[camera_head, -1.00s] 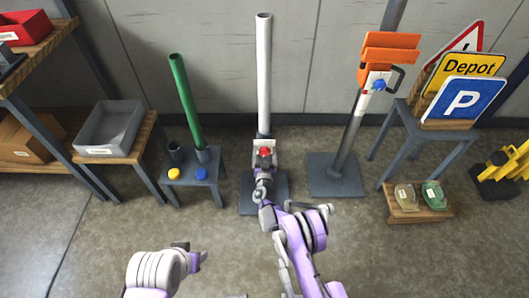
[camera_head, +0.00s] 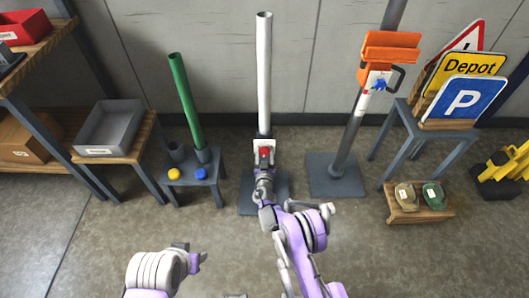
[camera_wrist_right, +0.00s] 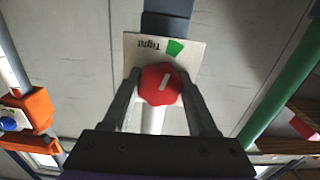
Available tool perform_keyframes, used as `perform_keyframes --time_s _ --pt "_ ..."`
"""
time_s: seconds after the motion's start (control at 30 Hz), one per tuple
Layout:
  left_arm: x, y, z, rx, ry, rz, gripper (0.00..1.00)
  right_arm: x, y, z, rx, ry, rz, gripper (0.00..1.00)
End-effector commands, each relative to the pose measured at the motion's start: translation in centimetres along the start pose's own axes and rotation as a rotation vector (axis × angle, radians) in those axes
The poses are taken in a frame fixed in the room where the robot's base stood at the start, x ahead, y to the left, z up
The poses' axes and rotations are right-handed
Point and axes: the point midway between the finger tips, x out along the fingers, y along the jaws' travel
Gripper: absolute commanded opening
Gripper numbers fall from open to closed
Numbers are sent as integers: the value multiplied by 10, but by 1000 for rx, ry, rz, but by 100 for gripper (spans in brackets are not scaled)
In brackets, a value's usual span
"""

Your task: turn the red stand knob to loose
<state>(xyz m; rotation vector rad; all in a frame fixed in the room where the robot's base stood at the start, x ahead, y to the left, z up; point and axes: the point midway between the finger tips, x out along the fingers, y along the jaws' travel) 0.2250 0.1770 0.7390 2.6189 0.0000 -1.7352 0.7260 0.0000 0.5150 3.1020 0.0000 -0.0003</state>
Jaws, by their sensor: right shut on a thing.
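The red knob (camera_head: 265,152) sits on a pale plate low on the white post in the head view. In the right wrist view the red knob (camera_wrist_right: 161,84) has a short white mark on its face. The label plate (camera_wrist_right: 150,52) behind it reads "Tight", upside down, beside a green patch. My right gripper (camera_head: 265,165) is shut on the knob, with one finger on each side of it. My left gripper (camera_head: 196,260) is at the lower left, away from the post; its jaws are too unclear to judge.
The white post (camera_head: 264,75) stands in a dark base (camera_head: 275,200). Left is a small table with a green tube (camera_head: 185,100); right is a post with an orange clamp (camera_head: 388,55). Signs (camera_head: 460,100) lean at the far right. The floor in front is clear.

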Motion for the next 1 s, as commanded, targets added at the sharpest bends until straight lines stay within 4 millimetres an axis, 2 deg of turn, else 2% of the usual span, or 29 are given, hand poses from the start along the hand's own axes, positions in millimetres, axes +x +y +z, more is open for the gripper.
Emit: perform_keyframes --time_s 1.0 --pt "41 0 13 0 -14 0 50 0 0 2 -941 -1 -1 4"
